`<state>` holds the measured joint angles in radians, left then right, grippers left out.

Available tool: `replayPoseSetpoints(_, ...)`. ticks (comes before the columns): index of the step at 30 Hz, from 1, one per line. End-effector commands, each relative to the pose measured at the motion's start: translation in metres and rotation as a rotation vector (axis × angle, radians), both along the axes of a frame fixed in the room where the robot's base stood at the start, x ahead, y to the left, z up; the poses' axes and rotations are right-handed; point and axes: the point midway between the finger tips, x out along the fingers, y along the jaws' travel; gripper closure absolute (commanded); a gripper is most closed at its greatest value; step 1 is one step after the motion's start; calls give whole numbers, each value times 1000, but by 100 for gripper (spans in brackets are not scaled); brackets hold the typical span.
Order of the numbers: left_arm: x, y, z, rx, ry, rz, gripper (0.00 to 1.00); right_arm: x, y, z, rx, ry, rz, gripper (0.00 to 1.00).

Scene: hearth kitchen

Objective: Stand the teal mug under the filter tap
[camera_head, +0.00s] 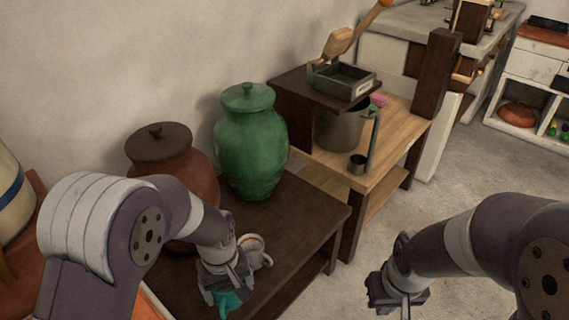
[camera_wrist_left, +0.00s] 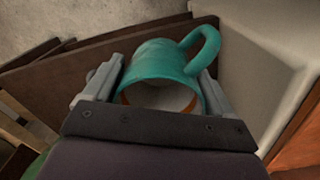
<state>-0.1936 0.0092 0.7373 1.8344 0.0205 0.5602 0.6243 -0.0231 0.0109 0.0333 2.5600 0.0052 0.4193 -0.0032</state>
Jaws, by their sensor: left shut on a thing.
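The teal mug (camera_wrist_left: 165,65) sits between the two fingers of my left gripper (camera_wrist_left: 150,92), which is shut on it. In the left wrist view its handle points up and right, and its pale inside faces the camera. In the head view only a teal part of the mug (camera_head: 229,303) shows below my left gripper (camera_head: 222,290), over the dark table's front area. My right gripper (camera_head: 398,298) hangs over the floor at the right, apart from any object; its finger gap is unclear. I cannot make out the filter tap for certain.
A green lidded jar (camera_head: 250,145) and a brown lidded pot (camera_head: 170,155) stand behind. A cream, blue-banded vessel (camera_head: 10,195) is at the far left. A metal pot (camera_head: 340,128) stands on the wooden bench.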

Motion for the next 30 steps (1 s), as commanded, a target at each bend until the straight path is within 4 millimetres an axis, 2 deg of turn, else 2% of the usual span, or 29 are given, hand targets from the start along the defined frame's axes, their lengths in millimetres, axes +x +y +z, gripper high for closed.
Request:
replayPoseSetpoints(3, 22, 4, 8, -3, -5, -193, 50, 0, 0, 0, 0, 0, 0, 100)
replayPoseSetpoints(10, 69, 23, 18, -9, -15, -477, 50, 0, 0, 0, 0, 0, 0, 100)
replayPoseSetpoints(15, 99, 45, 18, -10, -25, -494, 50, 0, 0, 0, 0, 0, 0, 100)
replayPoseSetpoints(18, 103, 61, 7, -14, -9, -452, 50, 0, 0, 0, 0, 0, 0, 100)
replayPoseSetpoints(26, 101, 62, 50, -14, -9, -449, 50, 0, 0, 53, 0, 0, 0, 100)
replayPoseSetpoints(30, 100, 62, 78, -14, -9, -448, 50, 0, 0, 90, 0, 0, 0, 100)
